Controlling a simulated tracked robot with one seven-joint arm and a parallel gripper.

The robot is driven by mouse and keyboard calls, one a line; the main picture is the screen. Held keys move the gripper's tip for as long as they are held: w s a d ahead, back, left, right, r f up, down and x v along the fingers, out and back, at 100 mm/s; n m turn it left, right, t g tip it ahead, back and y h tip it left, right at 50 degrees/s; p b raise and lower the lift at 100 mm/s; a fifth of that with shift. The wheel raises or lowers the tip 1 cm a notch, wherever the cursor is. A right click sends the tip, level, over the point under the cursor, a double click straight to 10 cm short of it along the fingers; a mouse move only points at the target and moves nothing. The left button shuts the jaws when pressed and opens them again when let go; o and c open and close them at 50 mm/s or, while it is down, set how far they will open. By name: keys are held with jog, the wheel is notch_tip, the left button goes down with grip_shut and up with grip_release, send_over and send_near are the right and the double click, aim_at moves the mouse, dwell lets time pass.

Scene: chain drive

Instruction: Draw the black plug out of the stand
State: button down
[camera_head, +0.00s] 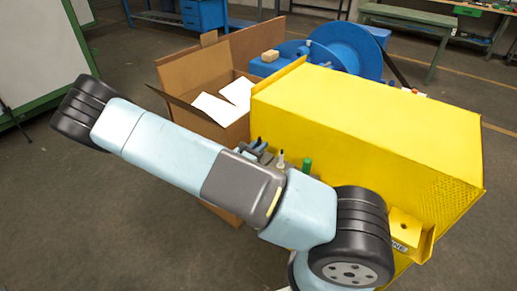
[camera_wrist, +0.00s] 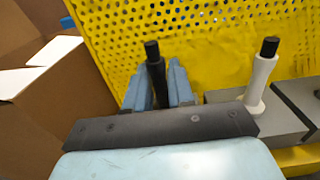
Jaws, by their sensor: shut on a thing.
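The black plug (camera_wrist: 156,72) stands upright between the two light-blue fingers of my gripper (camera_wrist: 158,88) in the wrist view. The fingers are shut on it, and its top sticks up above them. In the head view the gripper (camera_head: 256,149) is small, at the far side of my arm, beside the yellow housing. The grey stand (camera_wrist: 287,116) shows to the right of the fingers in the wrist view. The plug's lower end is hidden behind my gripper's dark body, so I cannot tell whether it is still in the stand.
A white plug (camera_wrist: 262,77) with a black top stands in the stand, right of my gripper. A green plug (camera_head: 306,165) is farther right. The yellow housing (camera_head: 375,115) rises close behind the fingers. An open cardboard box (camera_head: 180,75) stands to the left.

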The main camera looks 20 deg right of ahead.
jog(key=shift+r, duration=3.9)
